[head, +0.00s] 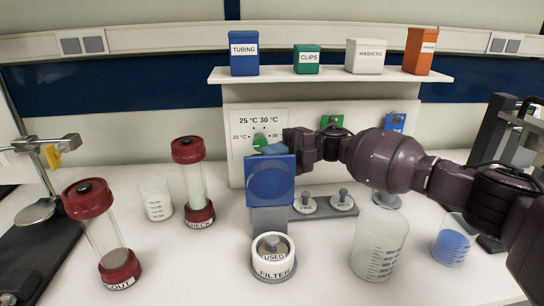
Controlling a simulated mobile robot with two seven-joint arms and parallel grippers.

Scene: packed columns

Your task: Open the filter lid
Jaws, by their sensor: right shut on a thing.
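The filter (273,268) is a round white cup labelled FILTER on the bench, front middle. Its top is uncovered, and a grey piece marked USED (273,252) shows inside. The blue square lid (270,182) stands upright above and behind the cup at the grey post (269,220), its round inner face toward me. My right gripper (280,148) comes in from the right and is shut at the lid's top edge; its fingertips are largely hidden behind the lid. My left gripper is not in view.
Red-capped columns (193,185) and (101,235) stand at left, with a small beaker (156,201) between them. A large beaker (379,248) and a beaker of blue liquid (454,242) stand at right. Grey knobs (343,199) sit behind. A shelf (330,77) holds labelled boxes.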

